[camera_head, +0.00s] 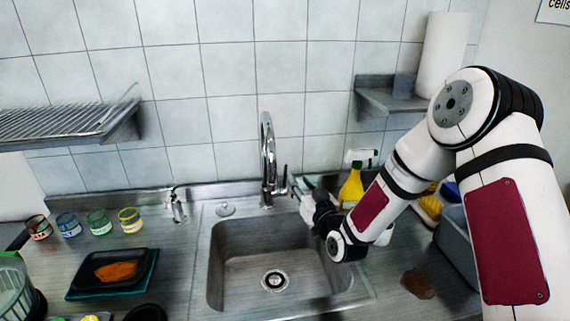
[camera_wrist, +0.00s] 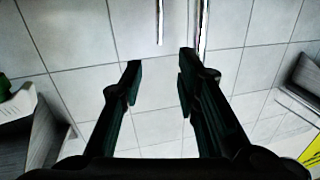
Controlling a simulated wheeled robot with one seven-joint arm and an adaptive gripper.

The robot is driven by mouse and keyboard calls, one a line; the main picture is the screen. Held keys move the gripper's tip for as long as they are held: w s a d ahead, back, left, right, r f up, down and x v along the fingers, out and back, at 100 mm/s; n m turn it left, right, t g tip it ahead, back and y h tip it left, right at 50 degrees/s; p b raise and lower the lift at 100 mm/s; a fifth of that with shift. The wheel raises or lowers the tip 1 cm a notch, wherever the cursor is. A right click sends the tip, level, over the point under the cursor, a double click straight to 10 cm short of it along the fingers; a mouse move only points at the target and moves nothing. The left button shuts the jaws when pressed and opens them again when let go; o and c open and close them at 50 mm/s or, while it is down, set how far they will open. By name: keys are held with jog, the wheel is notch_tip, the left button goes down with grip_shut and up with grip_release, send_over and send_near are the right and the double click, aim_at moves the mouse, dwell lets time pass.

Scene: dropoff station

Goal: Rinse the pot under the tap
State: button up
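The chrome tap (camera_head: 267,160) rises at the back of the steel sink (camera_head: 215,255). The sink basin is empty, with its drain (camera_head: 275,280) showing. My gripper (camera_head: 298,188) is over the back right of the sink, beside the tap. In the wrist view my gripper (camera_wrist: 160,62) has its two dark fingers apart, with nothing between them. Chrome tubing of the tap (camera_wrist: 202,22) shows just beyond the fingertips. No pot can be made out for certain; a round black object (camera_head: 145,313) at the lower left is cut off by the frame edge.
A black tray with an orange-brown patch (camera_head: 113,270) lies left of the sink, below several small colour-banded jars (camera_head: 98,222). A yellow spray bottle (camera_head: 351,188) stands behind my arm. A brown stain (camera_head: 418,284) and a grey bin (camera_head: 455,240) are at the right.

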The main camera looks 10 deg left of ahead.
aim_at(286, 165)
jog(key=x, duration=1.1)
jog(key=shift+w+a, duration=0.2)
jog(key=shift+w, duration=0.1)
jog(key=shift+c, duration=0.5)
grip_shut()
